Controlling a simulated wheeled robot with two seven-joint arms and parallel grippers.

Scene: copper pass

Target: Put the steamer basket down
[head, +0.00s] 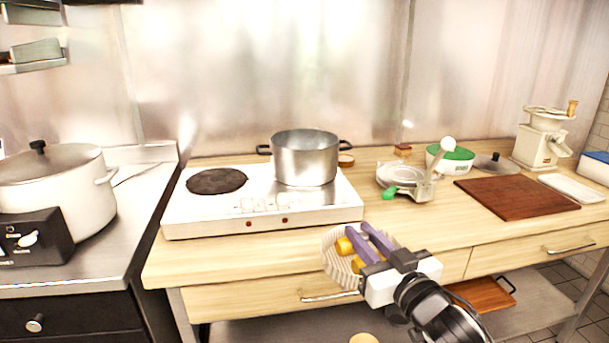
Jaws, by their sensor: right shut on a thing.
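The steamer basket (333,262) is pale and round with ribbed sides. It hangs tilted in front of the wooden counter's front edge, low in the middle of the head view. The gripper hides the basket's right side. A steel pot (305,160) stands on the right side of the white hotplate (215,222). My left gripper is not in view.
The wooden counter (420,232) has clear room right of the hotplate, in front of a metal press-like tool (408,183). A brown board (515,196), a green-and-white bowl (450,160) and a cream grinder (540,140) stand farther right. A large lidded pot (60,190) stands left.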

